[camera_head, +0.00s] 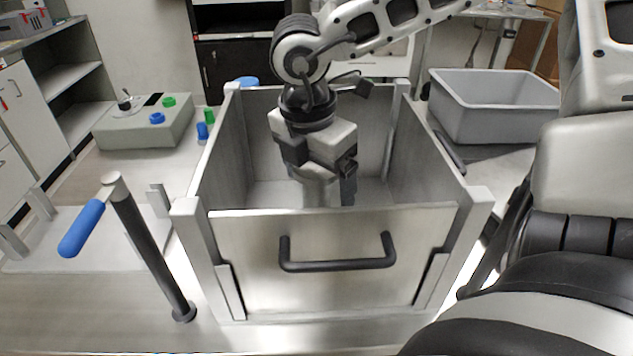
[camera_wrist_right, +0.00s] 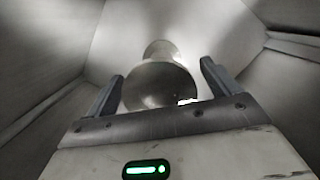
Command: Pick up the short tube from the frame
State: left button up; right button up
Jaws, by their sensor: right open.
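My right gripper (camera_head: 322,188) reaches down inside an open-topped metal box, which may be the frame (camera_head: 237,228). The box's front panel hides the fingertips in the head view. In the right wrist view the gripper (camera_wrist_right: 162,72) is open, with one finger on each side of a shiny round metal piece with a narrower far end. This piece appears to be the short tube (camera_wrist_right: 158,84). I see no clear contact between it and the fingers. I cannot make the tube out surely in the head view. My left gripper is not in view.
The box has a black handle (camera_head: 337,265) on its front. A post with a blue-handled lever (camera_head: 84,228) stands at left front. A control box (camera_head: 145,128) with coloured buttons is behind it. A grey bin (camera_head: 492,104) stands at right.

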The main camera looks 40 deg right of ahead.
jog(key=c, duration=1.5)
jog(key=shift+r, duration=0.1)
jog(key=shift+c, duration=0.8)
jog(key=shift+r, duration=0.1)
